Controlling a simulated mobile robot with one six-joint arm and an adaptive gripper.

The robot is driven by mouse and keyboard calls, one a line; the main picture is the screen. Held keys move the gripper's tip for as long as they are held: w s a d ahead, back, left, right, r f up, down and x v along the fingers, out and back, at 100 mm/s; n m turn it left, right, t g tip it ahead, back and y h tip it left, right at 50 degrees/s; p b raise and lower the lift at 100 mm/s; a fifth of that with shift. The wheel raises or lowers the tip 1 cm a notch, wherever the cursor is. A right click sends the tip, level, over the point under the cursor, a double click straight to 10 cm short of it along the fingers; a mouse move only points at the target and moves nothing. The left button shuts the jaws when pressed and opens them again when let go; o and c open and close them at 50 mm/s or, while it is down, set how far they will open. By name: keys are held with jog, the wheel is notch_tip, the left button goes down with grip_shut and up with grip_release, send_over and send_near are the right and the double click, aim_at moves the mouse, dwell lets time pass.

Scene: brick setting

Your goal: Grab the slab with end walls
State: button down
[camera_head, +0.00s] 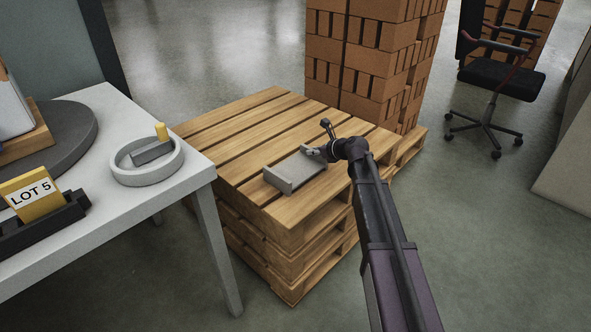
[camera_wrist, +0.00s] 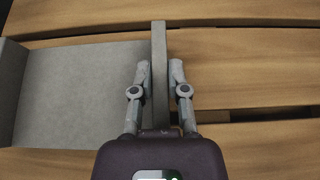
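The slab with end walls (camera_head: 301,173) is a grey flat piece with a raised wall at each end. It lies on the top boards of the wooden pallet stack (camera_head: 240,142). In the wrist view its flat floor (camera_wrist: 80,90) extends left from the upright end wall (camera_wrist: 159,60). My gripper (camera_wrist: 160,75) has one finger on each side of this wall, both close against it, so it looks shut on the wall. In the head view my gripper (camera_head: 322,152) is at the slab's far right end, partly hidden by my wrist.
A white table (camera_head: 110,223) at left holds a round grey dish (camera_head: 147,176), a yellow "LOT 5" sign (camera_head: 33,194) and a dark round disc (camera_head: 72,135). Brick stacks (camera_head: 365,60) stand behind the pallets. An office chair (camera_head: 502,75) is at the back right. The pallet boards around the slab are clear.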

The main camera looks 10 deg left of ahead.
jog(key=shift+r, duration=0.1)
dwell(0.4)
notch_tip(320, 180, up, 4)
jog(key=p, duration=0.4)
jog(key=s+a, duration=0.1)
jog(key=s, duration=0.4)
jog(key=s+a, duration=0.2)
jog(key=s, duration=0.3)
jog(key=s+a+p, duration=0.1)
jog(key=s+a, duration=0.1)
jog(key=s, duration=0.3)
jog(key=shift+a+r, duration=0.2)
jog(key=shift+r, duration=0.2)
